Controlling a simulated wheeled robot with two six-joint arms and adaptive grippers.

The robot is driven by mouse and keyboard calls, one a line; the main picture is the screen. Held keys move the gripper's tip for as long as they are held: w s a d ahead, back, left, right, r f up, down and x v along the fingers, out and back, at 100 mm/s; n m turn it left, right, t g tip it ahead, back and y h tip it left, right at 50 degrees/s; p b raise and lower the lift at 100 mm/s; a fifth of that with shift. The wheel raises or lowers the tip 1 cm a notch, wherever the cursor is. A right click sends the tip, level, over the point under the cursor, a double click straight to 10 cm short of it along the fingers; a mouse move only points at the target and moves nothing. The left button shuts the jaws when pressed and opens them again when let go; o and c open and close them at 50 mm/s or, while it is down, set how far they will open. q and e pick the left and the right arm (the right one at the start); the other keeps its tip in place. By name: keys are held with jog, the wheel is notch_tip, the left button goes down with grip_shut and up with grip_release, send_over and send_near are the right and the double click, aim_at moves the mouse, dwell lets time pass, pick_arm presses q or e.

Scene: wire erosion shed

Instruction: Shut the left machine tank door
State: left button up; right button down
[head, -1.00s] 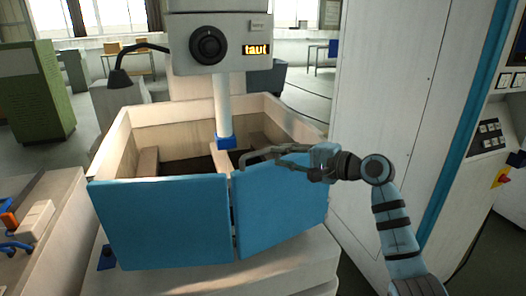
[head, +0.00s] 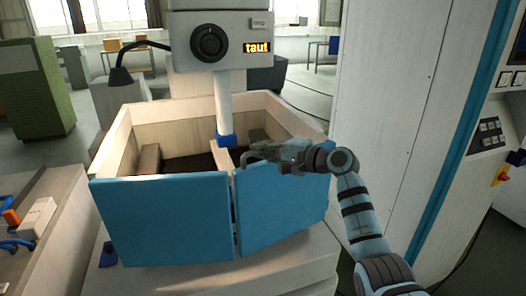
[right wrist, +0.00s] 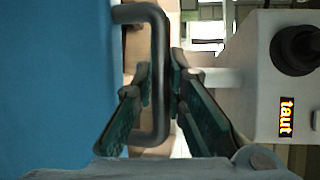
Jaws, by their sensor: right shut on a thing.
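The tank (head: 120,145) of the machine stands in the middle of the head view, with two blue front panels. The left panel (head: 165,220) faces me squarely. The right panel (head: 285,205) is angled to it, with a narrow dark gap between them. My right gripper (head: 252,153) reaches in from the right over the right panel's top edge. In the right wrist view, a dark bar handle (right wrist: 158,80) stands out from the blue panel (right wrist: 55,80), and my right gripper (right wrist: 160,72) is shut on it. My left gripper is not in view.
The machine head (head: 215,42) with a "taut" display and a white column (head: 224,105) stands above the tank. A tall white cabinet (head: 395,110) is close to my right arm. A bench (head: 45,230) stands at the left.

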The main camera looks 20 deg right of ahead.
jog(key=shift+w, duration=0.1)
jog(key=w+h, duration=0.1)
jog(key=w+m+t+h+p, duration=0.1)
jog(key=w, duration=0.1)
jog(key=w+a+m+p, duration=0.1)
jog(key=w, duration=0.1)
jog(key=shift+w+r+t+h, duration=0.2)
jog(key=shift+w+t+h, duration=0.05)
jog(key=shift+t+h, duration=0.15)
jog(key=c, duration=1.9)
grip_release()
jog(key=shift+w+f, duration=0.2)
jog(key=shift+w, duration=0.05)
jog(key=v, duration=1.2)
